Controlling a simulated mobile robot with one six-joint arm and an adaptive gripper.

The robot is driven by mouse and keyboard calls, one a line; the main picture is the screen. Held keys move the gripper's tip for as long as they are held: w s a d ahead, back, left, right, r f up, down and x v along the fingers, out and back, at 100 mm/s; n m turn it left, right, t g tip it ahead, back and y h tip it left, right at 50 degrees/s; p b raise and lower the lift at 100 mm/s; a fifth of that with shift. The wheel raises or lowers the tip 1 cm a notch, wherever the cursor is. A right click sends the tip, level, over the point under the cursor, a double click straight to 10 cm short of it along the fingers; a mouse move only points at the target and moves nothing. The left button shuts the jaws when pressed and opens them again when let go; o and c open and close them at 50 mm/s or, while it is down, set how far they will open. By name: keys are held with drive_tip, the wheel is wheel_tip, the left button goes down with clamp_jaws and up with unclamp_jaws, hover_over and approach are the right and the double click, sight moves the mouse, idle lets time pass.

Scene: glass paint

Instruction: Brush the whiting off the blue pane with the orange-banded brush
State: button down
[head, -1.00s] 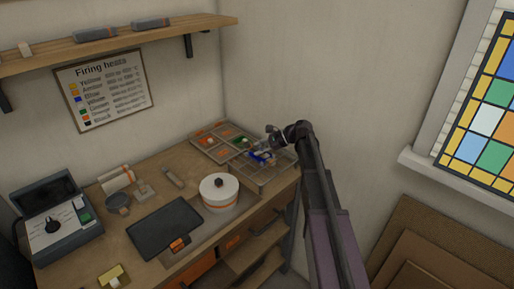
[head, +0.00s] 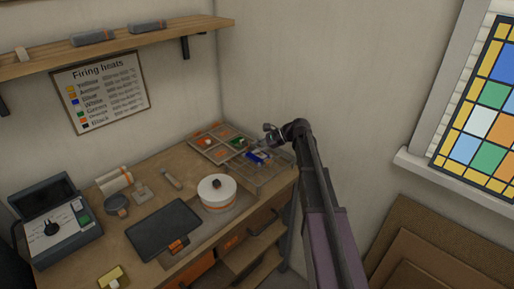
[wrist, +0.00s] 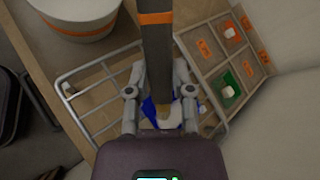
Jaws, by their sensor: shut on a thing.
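My gripper (wrist: 159,82) is shut on the brush (wrist: 156,45), which has a dark grey handle and an orange band. In the wrist view the brush runs from the top edge down between the fingers. The blue pane (wrist: 150,108) lies on the wire rack below my gripper, partly hidden by the brush and the wrist. Pale whiting (wrist: 182,116) covers part of it. The head view shows my gripper (head: 269,136) just above the blue pane (head: 254,158). Whether the bristles touch the pane cannot be told.
The wire rack (wrist: 82,78) stands at the bench's right end. Beside it is a compartmented tray (wrist: 205,50) with a green and an orange piece. A white round pot (head: 217,196) stands left of the rack. The wall is close behind and to the right.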

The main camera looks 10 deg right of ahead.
drive_tip(key=shift+w+a, duration=0.25)
drive_tip(key=shift+w, duration=0.85)
drive_tip(key=shift+w+a, duration=0.3)
drive_tip(key=shift+w, duration=0.75)
drive_tip(key=shift+w+a, duration=0.25)
drive_tip(key=shift+w, duration=0.85)
drive_tip(key=shift+f, duration=0.1)
drive_tip(key=shift+f+b, duration=0.25)
drive_tip(key=shift+b, duration=0.1)
drive_tip(key=shift+f, duration=0.25)
drive_tip(key=shift+s+d, duration=0.1)
drive_tip(key=shift+s, duration=0.05)
drive_tip(key=shift+s+d+b, duration=0.15)
drive_tip(key=shift+s+d, duration=0.3)
drive_tip(key=shift+s, duration=0.15)
drive_tip(key=shift+s+d+b, duration=0.15)
drive_tip(key=shift+s+d, duration=0.25)
drive_tip(key=shift+s, duration=0.2)
drive_tip(key=shift+s, duration=0.1)
drive_tip(key=shift+s+d, duration=0.9)
drive_tip(key=shift+s, duration=0.2)
